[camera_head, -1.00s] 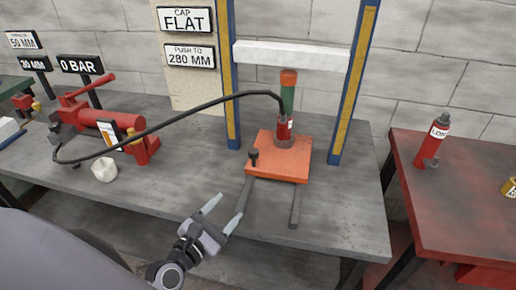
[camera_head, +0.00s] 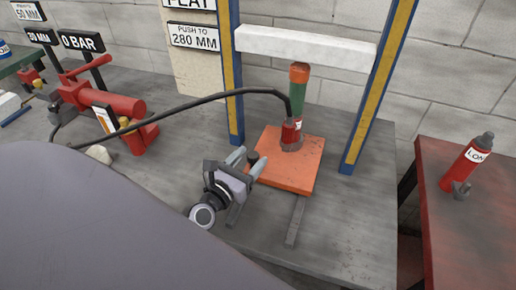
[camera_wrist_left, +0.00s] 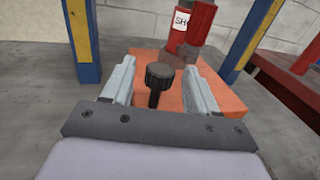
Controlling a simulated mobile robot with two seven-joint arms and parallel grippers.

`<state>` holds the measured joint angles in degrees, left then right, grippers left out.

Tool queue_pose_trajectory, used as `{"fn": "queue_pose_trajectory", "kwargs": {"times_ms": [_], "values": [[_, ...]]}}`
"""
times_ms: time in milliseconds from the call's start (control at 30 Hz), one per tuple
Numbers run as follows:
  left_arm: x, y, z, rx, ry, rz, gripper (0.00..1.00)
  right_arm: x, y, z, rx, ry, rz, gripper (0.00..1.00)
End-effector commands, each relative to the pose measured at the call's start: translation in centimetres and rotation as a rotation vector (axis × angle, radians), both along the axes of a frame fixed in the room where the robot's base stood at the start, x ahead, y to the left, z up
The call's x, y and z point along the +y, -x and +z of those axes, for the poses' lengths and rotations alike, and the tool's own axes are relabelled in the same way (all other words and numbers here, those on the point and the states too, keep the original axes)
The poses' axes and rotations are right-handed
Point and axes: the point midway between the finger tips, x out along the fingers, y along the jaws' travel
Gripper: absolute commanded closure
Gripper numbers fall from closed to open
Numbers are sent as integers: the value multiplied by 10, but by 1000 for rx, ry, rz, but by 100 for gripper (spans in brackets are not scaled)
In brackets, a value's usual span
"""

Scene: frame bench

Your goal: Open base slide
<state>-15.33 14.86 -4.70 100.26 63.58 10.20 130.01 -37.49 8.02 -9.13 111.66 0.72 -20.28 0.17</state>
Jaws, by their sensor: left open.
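The base slide is an orange plate (camera_head: 285,177) on two dark rails (camera_head: 296,222) on the grey bench. A black knob (camera_wrist_left: 158,80) stands on a stem at its near left corner; it also shows in the head view (camera_head: 253,156). My left gripper (camera_head: 244,160) is open at the knob. In the left wrist view, its fingers (camera_wrist_left: 158,88) stand on either side of the knob, with gaps visible. A red and green cylinder (camera_head: 298,100) stands upright on the plate. My right gripper is not in view.
Blue and yellow posts (camera_head: 376,90) with a white crossbeam (camera_head: 300,46) frame the plate. A black hose (camera_head: 190,108) runs from the red pump (camera_head: 115,105) to the cylinder. A red table (camera_head: 470,225) stands at right.

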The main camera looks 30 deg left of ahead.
Motion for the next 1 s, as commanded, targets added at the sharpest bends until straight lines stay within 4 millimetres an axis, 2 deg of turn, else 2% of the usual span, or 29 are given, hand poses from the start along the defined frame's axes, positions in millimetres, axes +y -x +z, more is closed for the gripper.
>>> {"fn": "queue_pose_trajectory", "kwargs": {"times_ms": [100,300,667,700,867,900,1000], "values": [[0,-16,2,-1,-1,0,41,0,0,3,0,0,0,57],[0,-33,0,0,-1,0,41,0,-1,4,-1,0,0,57],[0,-37,0,1,-1,-1,41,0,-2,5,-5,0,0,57],[0,-37,0,1,-1,-1,45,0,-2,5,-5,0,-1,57],[0,-37,0,1,-1,0,97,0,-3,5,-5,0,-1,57],[0,-37,0,1,-1,-1,100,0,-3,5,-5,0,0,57],[0,-37,0,1,-1,-1,100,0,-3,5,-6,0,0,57]]}}
